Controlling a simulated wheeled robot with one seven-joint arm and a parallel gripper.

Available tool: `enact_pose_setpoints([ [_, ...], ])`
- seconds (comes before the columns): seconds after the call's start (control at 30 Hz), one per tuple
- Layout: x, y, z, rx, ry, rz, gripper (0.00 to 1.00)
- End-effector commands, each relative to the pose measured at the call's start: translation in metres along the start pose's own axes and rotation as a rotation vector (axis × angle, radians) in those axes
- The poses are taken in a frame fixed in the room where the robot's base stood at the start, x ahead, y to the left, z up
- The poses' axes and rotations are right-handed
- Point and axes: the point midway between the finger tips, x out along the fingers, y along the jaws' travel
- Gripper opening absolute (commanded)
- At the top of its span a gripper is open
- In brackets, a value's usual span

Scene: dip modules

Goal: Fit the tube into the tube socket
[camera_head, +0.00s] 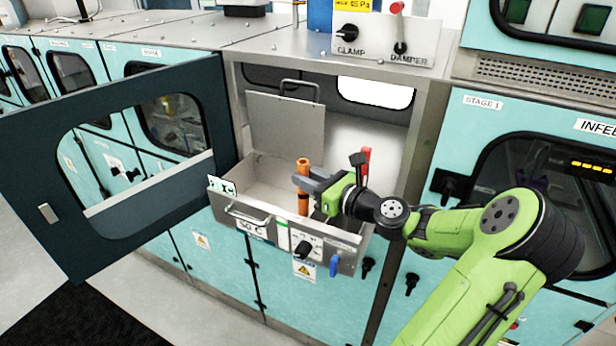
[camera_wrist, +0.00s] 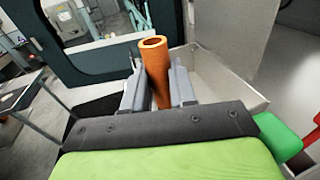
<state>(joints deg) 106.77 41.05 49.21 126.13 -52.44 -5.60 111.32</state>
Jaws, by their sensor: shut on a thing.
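The orange tube (camera_head: 303,187) stands near upright at the front of the open drawer in the head view. My gripper (camera_head: 306,184) is shut on it from the right, at its upper half. In the wrist view the tube (camera_wrist: 156,72) sits between the two grey fingers of my gripper (camera_wrist: 159,88), with its hollow top end showing above them. The tube's lower end is hidden there, and in the head view it comes down by the drawer's front wall. I cannot pick out the tube socket for sure, nor tell whether the tube touches it.
The drawer (camera_head: 262,170) is pulled out, with a front panel bearing a handle, a black knob and a blue lever (camera_head: 334,265). A dark windowed door (camera_head: 110,165) stands open at left. A red handle (camera_head: 365,163) rises just behind my gripper. A clamp and damper panel (camera_head: 385,45) is above.

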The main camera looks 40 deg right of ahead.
Motion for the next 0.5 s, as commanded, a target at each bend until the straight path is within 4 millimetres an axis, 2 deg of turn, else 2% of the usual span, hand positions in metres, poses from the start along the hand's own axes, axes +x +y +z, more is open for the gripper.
enact_pose_setpoints([
  [0.5, 0.001, 0.001, -0.014, 0.001, 0.000, 0.001, 0.00],
])
